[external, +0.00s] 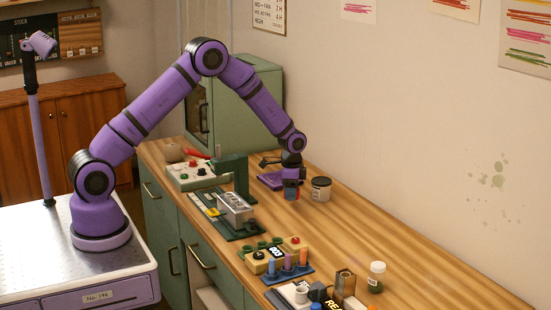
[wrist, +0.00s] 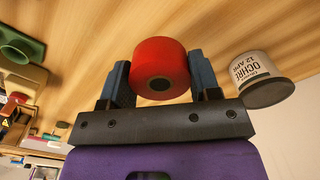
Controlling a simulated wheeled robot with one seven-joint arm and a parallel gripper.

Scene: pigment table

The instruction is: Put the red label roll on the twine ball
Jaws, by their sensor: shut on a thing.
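My gripper (wrist: 161,76) is shut on the red label roll (wrist: 160,60), with one blue finger on each side of it. In the external view my gripper (external: 291,190) is over the wooden worktop beside a dark-lidded jar, and the roll is small and mostly hidden between the fingers. Whether the roll touches the worktop I cannot tell. A round beige thing that looks like the twine ball (external: 172,153) sits at the far left end of the worktop, well away from my gripper. I do not see it in the wrist view.
A box with knobs (external: 197,176) and a green stand (external: 238,172) lie towards the ball. A green cabinet (external: 245,110) is behind.

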